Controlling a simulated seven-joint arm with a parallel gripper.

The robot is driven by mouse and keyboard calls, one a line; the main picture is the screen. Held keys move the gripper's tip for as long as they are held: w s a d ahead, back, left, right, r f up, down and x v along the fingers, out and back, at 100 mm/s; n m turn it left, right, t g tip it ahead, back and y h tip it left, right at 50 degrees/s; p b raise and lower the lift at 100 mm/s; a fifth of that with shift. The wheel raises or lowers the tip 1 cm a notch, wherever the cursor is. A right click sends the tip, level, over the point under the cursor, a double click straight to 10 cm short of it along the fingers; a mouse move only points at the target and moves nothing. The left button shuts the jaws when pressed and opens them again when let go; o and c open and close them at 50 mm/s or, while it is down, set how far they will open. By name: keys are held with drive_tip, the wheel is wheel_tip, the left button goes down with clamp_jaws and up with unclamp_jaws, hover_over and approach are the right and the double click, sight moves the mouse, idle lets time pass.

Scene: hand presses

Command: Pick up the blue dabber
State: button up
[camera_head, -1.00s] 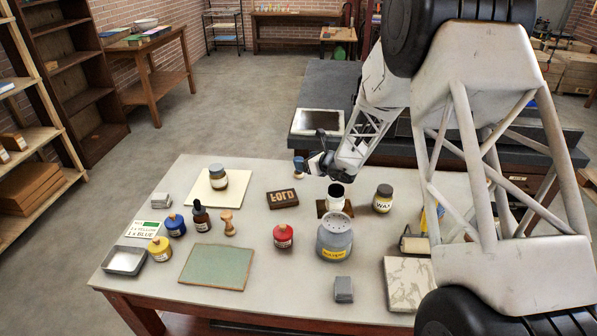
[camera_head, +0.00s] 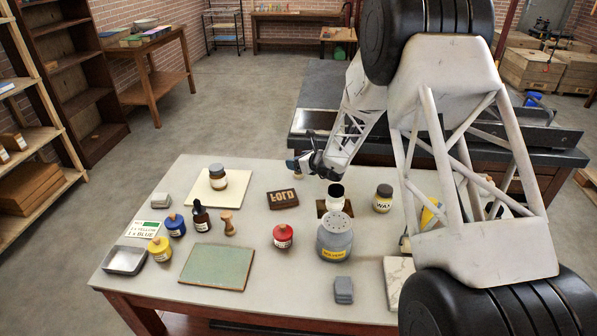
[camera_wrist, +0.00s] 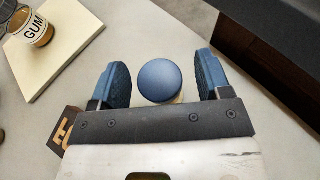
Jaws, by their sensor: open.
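The blue dabber (camera_wrist: 159,80) shows in the wrist view as a round, matte blue top with a thin pale part under its lower edge. It lies between the two blue fingers of my gripper (camera_wrist: 164,82). The fingers are apart, one on each side of it, with a narrow gap at the left and a wider one at the right. In the head view my gripper (camera_head: 300,166) is at the back edge of the table, and it largely hides the dabber there. How far the fingers reach down around the dabber cannot be told.
The dark FOLD block (camera_head: 283,199) and the gum jar (camera_head: 218,177) on a cream board stand nearby. A white jar with a black top (camera_head: 335,197) is to the right.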

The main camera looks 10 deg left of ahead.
idle(0.4)
drive_tip(key=c, duration=1.1)
drive_tip(key=shift+o, duration=0.2)
drive_tip(key=shift+r, duration=5.05)
